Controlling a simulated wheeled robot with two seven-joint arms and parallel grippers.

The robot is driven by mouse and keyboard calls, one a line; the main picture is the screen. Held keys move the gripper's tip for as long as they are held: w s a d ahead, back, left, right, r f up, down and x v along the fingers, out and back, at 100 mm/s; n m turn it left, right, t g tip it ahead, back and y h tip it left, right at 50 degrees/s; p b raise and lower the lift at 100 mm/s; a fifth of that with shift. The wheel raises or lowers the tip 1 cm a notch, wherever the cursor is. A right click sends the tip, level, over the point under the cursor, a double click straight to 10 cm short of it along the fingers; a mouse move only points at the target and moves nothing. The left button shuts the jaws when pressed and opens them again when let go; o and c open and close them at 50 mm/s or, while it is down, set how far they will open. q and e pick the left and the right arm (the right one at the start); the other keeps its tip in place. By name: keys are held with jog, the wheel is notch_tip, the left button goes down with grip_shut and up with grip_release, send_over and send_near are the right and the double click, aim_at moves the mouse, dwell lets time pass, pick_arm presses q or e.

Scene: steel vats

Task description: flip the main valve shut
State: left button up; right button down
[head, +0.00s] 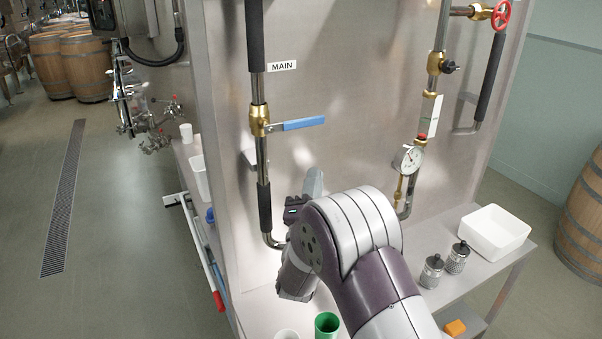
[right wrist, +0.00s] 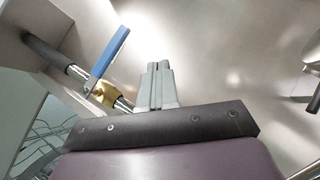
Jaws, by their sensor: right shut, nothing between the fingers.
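The main valve has a brass body (head: 259,120) on the vertical pipe at the left of the steel panel, below the "MAIN" label (head: 282,66). Its blue lever (head: 303,124) points right, crosswise to the pipe. In the right wrist view the blue lever (right wrist: 110,52) and brass body (right wrist: 105,93) are left of the fingers. My right gripper (head: 313,181) is below the lever, apart from it. In the right wrist view its fingers (right wrist: 158,84) are together and empty. My right arm hides part of the panel and shelf. My left gripper is not in view.
A second pipe on the right carries a gauge (head: 412,158) and a red handwheel (head: 501,14). A white tub (head: 492,232), two metal shakers (head: 432,271) and a green cup (head: 327,324) stand on the shelf below. Bare panel lies between the pipes.

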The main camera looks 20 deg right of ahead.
jog(key=s+f, duration=0.1)
jog(key=f, duration=0.1)
jog(key=s+d+f+b, duration=0.1)
jog(key=s+f, duration=0.1)
jog(key=shift+s+d, duration=0.15)
jog(key=shift+r, duration=0.1)
